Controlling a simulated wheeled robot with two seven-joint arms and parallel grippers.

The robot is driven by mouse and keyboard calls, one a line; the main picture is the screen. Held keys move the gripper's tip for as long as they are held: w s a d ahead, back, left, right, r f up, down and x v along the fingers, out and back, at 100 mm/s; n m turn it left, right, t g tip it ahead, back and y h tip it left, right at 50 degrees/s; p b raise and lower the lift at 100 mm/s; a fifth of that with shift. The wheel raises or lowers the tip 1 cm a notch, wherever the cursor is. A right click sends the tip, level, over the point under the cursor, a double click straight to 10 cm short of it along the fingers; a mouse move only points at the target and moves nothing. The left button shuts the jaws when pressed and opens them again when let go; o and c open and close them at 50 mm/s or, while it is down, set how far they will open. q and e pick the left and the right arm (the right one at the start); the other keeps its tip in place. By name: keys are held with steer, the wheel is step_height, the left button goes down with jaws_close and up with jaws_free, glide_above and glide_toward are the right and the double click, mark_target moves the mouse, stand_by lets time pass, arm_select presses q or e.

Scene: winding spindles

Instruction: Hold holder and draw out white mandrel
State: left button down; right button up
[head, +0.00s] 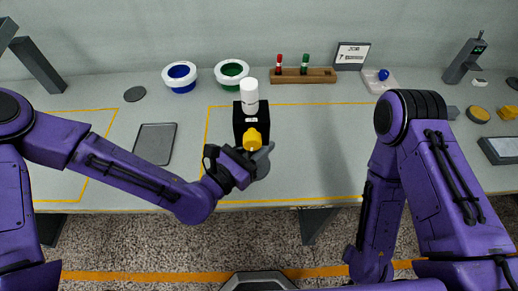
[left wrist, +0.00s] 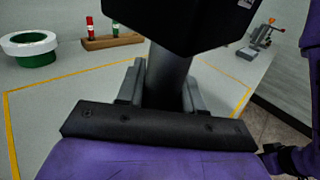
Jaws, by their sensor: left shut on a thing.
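The black holder (head: 243,122) stands upright near the front middle of the table, with a small white label. The white mandrel (head: 249,97) stands upright at its top; its lower end is hidden. A yellow rounded piece (head: 252,138) shows at the holder's front. My left gripper (head: 259,161) is at the holder's near side. In the left wrist view, its grey fingers are on either side of the dark round handle (left wrist: 167,82) below the holder's black block (left wrist: 185,20), shut on it. My right arm is folded at the right; its gripper is not visible.
Blue-lined (head: 181,77) and green-lined (head: 231,74) white rings stand at the back. A wooden rack (head: 305,77) holds red and green pieces. A dark flat plate (head: 155,143) lies left of the holder.

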arm_select(q)
steer(key=w+f+b, duration=0.6)
steer(key=w, duration=0.1)
steer(key=shift+w+d+f, duration=0.15)
steer(key=shift+w+f, duration=0.3)
steer(key=shift+w, duration=0.3)
arm_select(e)
step_height(320, 180, down, 7)
arm_select(q)
steer(key=shift+f+b, duration=0.7)
steer(key=shift+b, duration=0.25)
arm_select(e)
steer(key=shift+f, duration=0.6)
arm_select(q)
steer(key=shift+s, duration=0.1)
arm_select(e)
steer(key=shift+c, duration=0.3)
